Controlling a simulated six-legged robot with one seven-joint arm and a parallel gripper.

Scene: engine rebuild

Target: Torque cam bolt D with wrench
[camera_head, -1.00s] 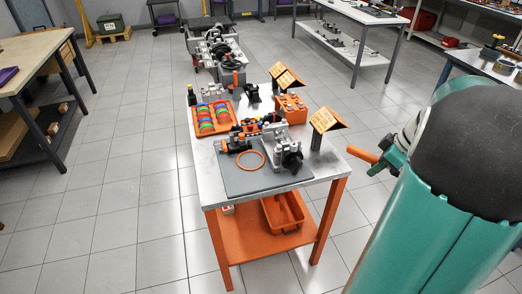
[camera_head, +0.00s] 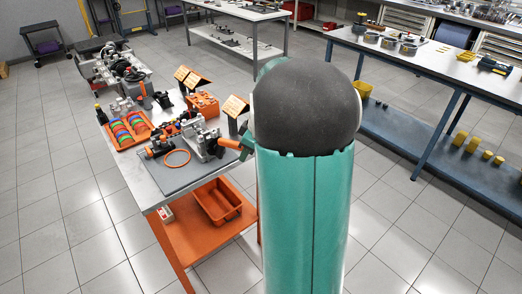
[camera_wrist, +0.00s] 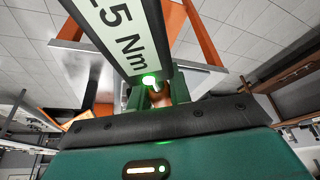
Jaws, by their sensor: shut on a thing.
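My gripper (camera_head: 246,146) shows as a small green part beside the large teal and black arm link. It is shut on the torque wrench, whose orange end (camera_head: 229,144) points left over the table's right edge. In the wrist view the wrench (camera_wrist: 112,28) lies across the top, with a label reading "5 Nm", partly cut off, and a lit green light. The fingers (camera_wrist: 157,96) are partly hidden below it. The grey cylinder-head assembly (camera_head: 206,140) stands on the table's grey mat, left of the wrench end. Cam bolt D is too small to pick out.
The table (camera_head: 146,190) also bears an orange tray of coloured rings (camera_head: 143,137), an orange ring (camera_head: 177,158), an orange block (camera_head: 202,104) and tilted signs (camera_head: 236,105). An orange bin (camera_head: 217,203) sits on the lower shelf.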

